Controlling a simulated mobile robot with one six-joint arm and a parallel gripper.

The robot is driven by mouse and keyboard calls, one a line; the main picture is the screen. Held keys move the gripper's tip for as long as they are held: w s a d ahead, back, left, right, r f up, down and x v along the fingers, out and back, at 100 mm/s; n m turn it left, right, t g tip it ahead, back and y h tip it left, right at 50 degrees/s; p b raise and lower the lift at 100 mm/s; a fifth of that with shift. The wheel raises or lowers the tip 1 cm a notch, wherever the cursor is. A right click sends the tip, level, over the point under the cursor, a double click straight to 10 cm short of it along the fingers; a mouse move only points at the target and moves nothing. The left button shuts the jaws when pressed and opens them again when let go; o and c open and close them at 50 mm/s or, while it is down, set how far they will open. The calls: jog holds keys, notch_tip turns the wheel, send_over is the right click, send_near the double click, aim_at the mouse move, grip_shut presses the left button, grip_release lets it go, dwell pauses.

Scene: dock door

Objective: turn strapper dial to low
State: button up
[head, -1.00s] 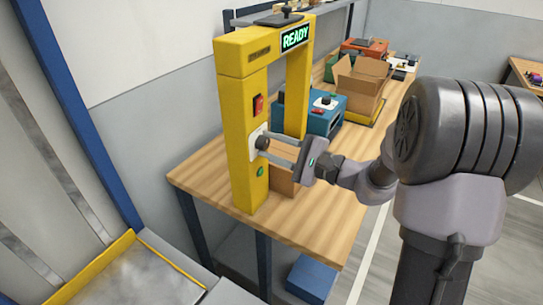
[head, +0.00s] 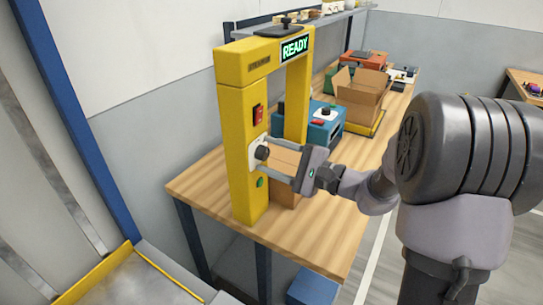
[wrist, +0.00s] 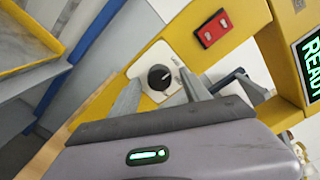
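The strapper (head: 240,130) is a yellow arch on the wooden bench. Its dial (head: 262,153) is a round black knob on a white plate on the front post. In the wrist view the dial (wrist: 160,77) shows a small white mark toward the right; the plate's lettering is too small to read. My gripper (head: 270,157) is open, its two fingers pointing at the post, one above and one below the knob. In the wrist view the fingers of my gripper (wrist: 161,92) stand either side of the knob, with visible gaps. I cannot tell how deep they reach.
A red switch (head: 258,114) sits above the dial and a green button (head: 260,182) below it. A lit READY sign (head: 295,48) is on the crossbar. A blue box-shaped device (head: 322,125) and an open carton (head: 360,92) stand behind on the bench (head: 320,230).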

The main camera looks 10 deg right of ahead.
jog(key=p+v, duration=0.2)
jog(key=v, duration=1.5)
jog(key=shift+s, duration=0.2)
jog(key=shift+d+r, duration=0.1)
jog(key=shift+d, duration=0.05)
jog(key=s+a+n+g, duration=0.4)
jog(key=a+g, duration=0.2)
jog(key=a, duration=0.5)
jog(key=s+a+f+n+g+h, duration=0.2)
jog(key=s+a+n+g+h, duration=0.25)
jog(key=s+a, duration=0.35)
jog(key=s+d+t+h, duration=0.1)
jog(key=h, duration=0.1)
jog(key=s+d+r+n+t+h, duration=0.1)
jog(key=h, duration=0.1)
jog(key=s+r+n+t+h, duration=0.1)
jog(key=s+h, duration=0.1)
jog(key=shift+s+d+r+t, duration=0.1)
jog(key=shift+d+t, duration=0.15)
jog(key=shift+d, duration=0.15)
